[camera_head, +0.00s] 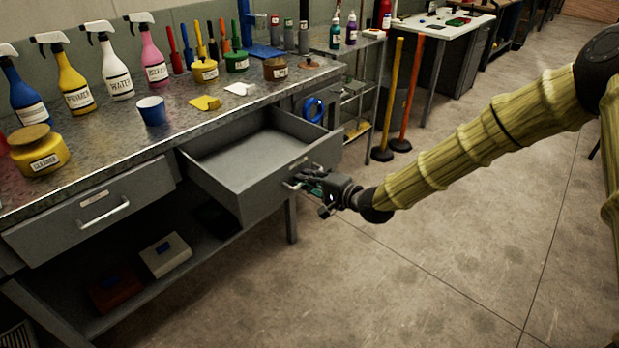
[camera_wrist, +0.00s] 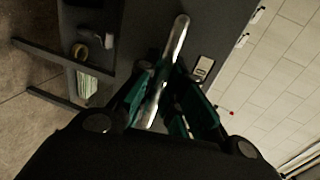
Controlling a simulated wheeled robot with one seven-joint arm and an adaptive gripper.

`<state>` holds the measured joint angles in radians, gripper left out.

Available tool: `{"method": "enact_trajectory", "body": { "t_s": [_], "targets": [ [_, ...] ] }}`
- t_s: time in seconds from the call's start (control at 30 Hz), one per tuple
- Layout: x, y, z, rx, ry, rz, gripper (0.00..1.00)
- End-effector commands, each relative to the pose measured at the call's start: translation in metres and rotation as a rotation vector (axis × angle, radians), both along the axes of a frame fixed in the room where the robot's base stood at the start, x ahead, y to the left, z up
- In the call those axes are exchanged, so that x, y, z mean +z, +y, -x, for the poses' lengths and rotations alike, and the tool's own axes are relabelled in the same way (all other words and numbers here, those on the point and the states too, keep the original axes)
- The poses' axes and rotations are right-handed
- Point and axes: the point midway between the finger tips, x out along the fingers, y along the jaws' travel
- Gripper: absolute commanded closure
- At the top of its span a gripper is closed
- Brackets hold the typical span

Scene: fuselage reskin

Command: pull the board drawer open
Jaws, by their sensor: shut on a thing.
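The board drawer (camera_head: 243,150) is a grey metal drawer under the workbench, and it stands well out from the bench. Its inside looks empty in the head view. My gripper (camera_head: 301,180) is at the drawer's front face, shut on the bar handle. In the wrist view the silver handle (camera_wrist: 166,75) runs between the green fingers of my gripper (camera_wrist: 160,95). A small label plate (camera_wrist: 203,68) is beside the handle on the drawer front. The fingers hide part of the handle in the head view.
A second grey drawer (camera_head: 95,212) to the left is closed. The bench top (camera_head: 185,122) holds spray bottles, a blue cup (camera_head: 152,111) and jars. A lower shelf carries a white box (camera_head: 166,255). Yellow and orange poles (camera_head: 408,95) stand behind. The floor (camera_head: 400,275) in front is clear.

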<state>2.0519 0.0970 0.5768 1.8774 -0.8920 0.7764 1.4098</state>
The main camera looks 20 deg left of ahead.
Motion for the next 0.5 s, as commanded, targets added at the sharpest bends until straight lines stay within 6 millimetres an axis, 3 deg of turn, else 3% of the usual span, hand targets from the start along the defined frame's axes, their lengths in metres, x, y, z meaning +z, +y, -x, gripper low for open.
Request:
{"method": "enact_trajectory", "body": {
  "t_s": [0.1,0.13,0.23,0.5],
  "targets": [
    [0.0005,-0.0011,-0.0013,-0.003,-0.001,-0.001,1.00],
    [0.0005,-0.0011,-0.0013,-0.003,-0.001,-0.001,0.87],
    [0.0004,-0.0010,-0.0012,-0.003,-0.001,-0.001,0.69],
    [0.0001,-0.0007,-0.0005,-0.001,0.001,0.000,0.69]
  ]
}}
